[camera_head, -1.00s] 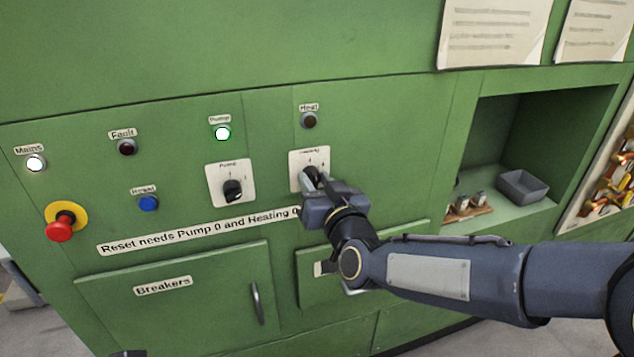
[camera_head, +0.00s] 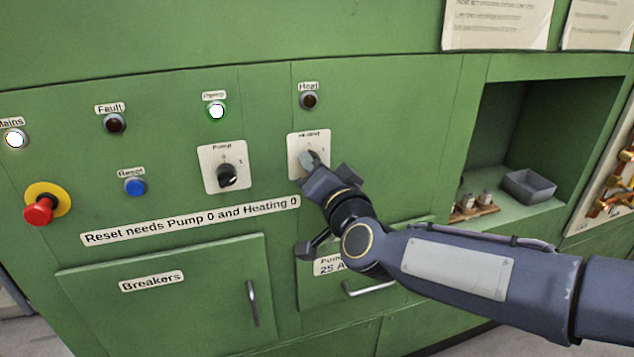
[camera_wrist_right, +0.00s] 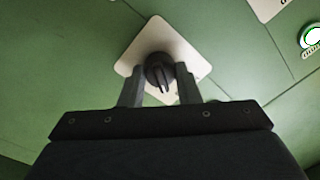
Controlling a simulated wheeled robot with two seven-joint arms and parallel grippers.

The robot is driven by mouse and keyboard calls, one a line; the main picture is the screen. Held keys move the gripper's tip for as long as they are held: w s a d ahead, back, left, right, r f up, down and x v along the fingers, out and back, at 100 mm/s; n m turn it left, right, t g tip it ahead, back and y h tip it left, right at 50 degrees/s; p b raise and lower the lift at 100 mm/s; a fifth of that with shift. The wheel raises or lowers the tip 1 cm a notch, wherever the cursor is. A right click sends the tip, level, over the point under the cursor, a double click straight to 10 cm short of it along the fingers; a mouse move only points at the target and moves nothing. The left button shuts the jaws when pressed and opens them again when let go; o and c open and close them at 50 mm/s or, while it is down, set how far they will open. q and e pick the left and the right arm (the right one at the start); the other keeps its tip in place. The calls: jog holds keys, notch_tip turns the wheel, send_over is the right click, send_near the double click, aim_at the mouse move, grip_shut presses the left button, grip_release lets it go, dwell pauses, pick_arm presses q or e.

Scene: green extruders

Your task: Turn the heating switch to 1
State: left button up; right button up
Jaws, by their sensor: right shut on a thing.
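The heating switch, a dark knob on a white plate (camera_head: 295,145), is right of the pump switch (camera_head: 227,175). My right gripper (camera_head: 312,162) is at the heating switch and covers much of it in the head view. In the right wrist view, its fingers stand on both sides of the knob (camera_wrist_right: 159,70), shut on it. The heat lamp (camera_head: 310,101) above is dark. My left gripper is not in view.
The pump lamp (camera_head: 216,111) and mains lamp (camera_head: 15,139) are lit; the fault lamp (camera_head: 115,123) is dark. A red emergency button (camera_head: 39,210) and blue reset button (camera_head: 134,187) are at left. Door handles (camera_head: 253,303) protrude below. A grey bin (camera_head: 529,186) sits in the right recess.

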jog(key=shift+f+m+b, duration=0.1)
jog(key=shift+m+b, duration=1.65)
jog(key=shift+m, duration=1.25)
jog(key=o, duration=1)
jog(key=shift+c, duration=0.2)
jog(key=v, duration=0.7)
jog(key=shift+s, duration=0.4)
